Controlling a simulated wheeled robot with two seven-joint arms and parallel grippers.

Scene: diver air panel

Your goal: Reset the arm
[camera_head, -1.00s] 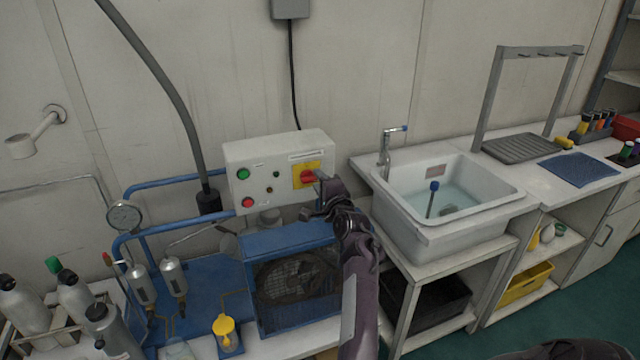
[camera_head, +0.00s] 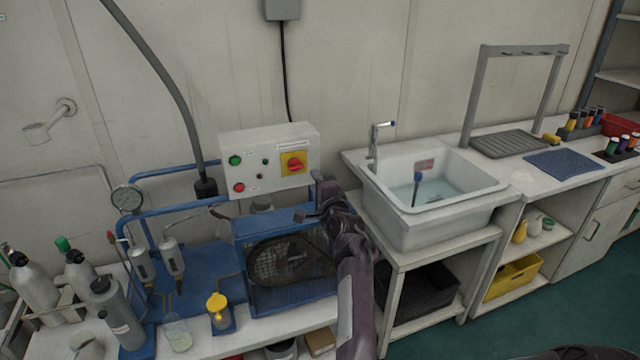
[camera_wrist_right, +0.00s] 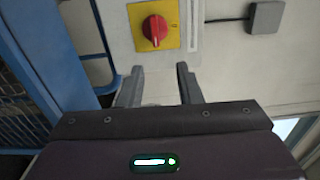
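My right gripper (camera_head: 314,199) is in front of and below the control box (camera_head: 228,157), clear of it, over the blue compressor frame. The box carries a red rotary switch on a yellow plate (camera_head: 294,163), plus green and red buttons. In the right wrist view the red knob (camera_wrist_right: 154,30) is ahead of the gripper (camera_wrist_right: 158,84). The two fingers there are spread apart with nothing between them. My left gripper is not in the head view.
The blue compressor (camera_head: 285,265) stands under my right arm. A sink (camera_head: 425,225) with a tap is to the right. Grey cylinders (camera_head: 118,318) and a pressure gauge (camera_head: 128,198) are at the left. A yellow bin (camera_head: 514,277) sits on a lower shelf.

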